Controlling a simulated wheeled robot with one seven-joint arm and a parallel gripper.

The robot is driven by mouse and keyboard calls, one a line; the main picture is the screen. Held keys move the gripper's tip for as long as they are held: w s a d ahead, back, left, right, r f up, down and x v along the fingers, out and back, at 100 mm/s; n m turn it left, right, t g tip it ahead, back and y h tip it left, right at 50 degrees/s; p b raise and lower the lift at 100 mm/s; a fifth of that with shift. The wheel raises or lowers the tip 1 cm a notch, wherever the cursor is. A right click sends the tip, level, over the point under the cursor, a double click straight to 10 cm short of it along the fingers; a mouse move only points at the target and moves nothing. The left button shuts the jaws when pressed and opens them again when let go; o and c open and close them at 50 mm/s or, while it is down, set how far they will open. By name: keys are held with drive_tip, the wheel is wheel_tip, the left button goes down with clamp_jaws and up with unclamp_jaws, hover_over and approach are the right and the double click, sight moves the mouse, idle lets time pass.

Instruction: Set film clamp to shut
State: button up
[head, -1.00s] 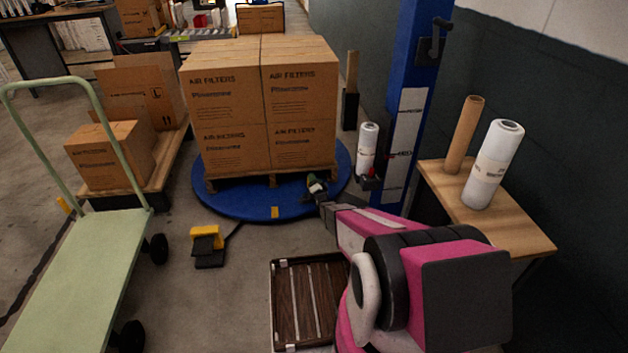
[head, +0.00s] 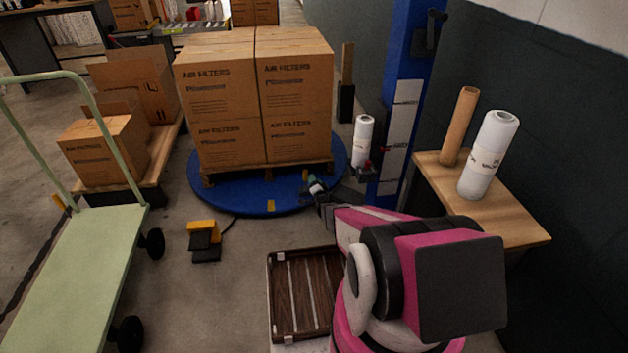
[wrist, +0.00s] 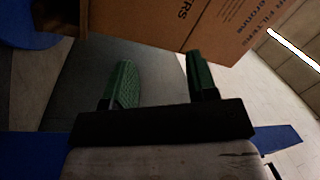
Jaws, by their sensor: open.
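I cannot make out a film clamp for certain in either view, so its state does not show. My gripper (head: 314,184) is low over the front right edge of the blue turntable (head: 236,203), in front of the pallet's right corner. In the wrist view its two green fingers (wrist: 162,82) are apart with nothing visible between them. A stack of air filter boxes (head: 255,98) stands on the pallet; a box side (wrist: 170,22) fills the top of the wrist view, beyond the fingertips. A white film roll (head: 362,141) stands upright by the blue mast (head: 410,75), above a dark carriage with red parts (head: 366,172).
A wooden table (head: 515,222) at right holds a white roll (head: 488,155) and a brown tube (head: 459,126). A yellow-black pedal (head: 203,240) stands before the turntable. A green cart (head: 82,270) is at left.

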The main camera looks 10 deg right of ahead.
drive_tip(key=shift+s+d+f, duration=0.1)
drive_tip(key=shift+s+d, duration=0.05)
drive_tip(key=shift+s, duration=0.5)
drive_tip(key=shift+s+d, duration=0.15)
drive_tip(key=shift+s, duration=0.45)
drive_tip(key=shift+f, duration=0.1)
